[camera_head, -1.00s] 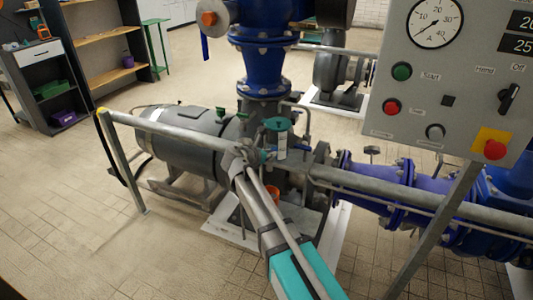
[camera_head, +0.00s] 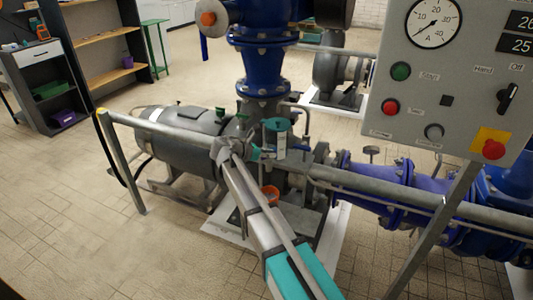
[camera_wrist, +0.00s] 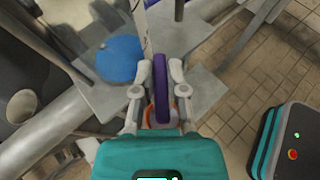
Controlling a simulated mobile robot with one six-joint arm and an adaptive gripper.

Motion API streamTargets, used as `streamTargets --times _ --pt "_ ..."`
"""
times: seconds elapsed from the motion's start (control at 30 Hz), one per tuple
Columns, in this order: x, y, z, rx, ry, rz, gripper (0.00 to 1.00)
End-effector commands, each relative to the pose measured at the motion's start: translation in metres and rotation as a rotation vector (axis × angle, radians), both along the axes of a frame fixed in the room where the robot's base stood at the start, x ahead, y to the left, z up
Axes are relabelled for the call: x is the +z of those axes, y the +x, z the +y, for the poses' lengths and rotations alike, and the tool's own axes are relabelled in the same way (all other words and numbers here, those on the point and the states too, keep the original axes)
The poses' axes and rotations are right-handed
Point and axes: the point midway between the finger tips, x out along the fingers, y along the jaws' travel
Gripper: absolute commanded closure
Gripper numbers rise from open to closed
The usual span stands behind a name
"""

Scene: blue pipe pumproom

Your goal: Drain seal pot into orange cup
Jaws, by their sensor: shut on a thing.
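The seal pot (camera_head: 281,150) stands upright beside the pump, with a pale body and a round green top. The orange cup (camera_head: 269,193) sits low on the pump base, below and slightly left of the pot; my arm is close in front of it. My gripper (camera_wrist: 161,72) is shut on a narrow purple handle (camera_wrist: 161,88), with one finger on each side of it. Orange shows low behind the fingers in the wrist view. In the head view my gripper is just left of the pot, its fingertips hard to make out.
A grey rail (camera_head: 370,189) crosses in front of the pump. A control panel (camera_head: 455,85) stands at the right on a slanted post. A grey motor (camera_head: 180,133) lies left of the pot. The tiled floor at lower left is clear.

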Motion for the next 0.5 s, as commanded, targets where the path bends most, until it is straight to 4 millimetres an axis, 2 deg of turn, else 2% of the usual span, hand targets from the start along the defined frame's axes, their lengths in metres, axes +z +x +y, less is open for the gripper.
streamTargets --times 0.07,0.1,0.27,0.3,0.5 --pt "0.0011 0.0046 0.0052 0.013 0.0 -0.005 1.0" --pt "0.0011 0.0047 0.0053 0.013 0.0 -0.005 0.81" --pt "0.0009 0.004 0.0045 0.012 -0.001 -0.005 0.51" --pt "0.0008 0.0037 0.0041 0.011 0.0 -0.004 0.49" --pt "0.0006 0.0024 0.0023 0.008 -0.001 -0.003 0.49"
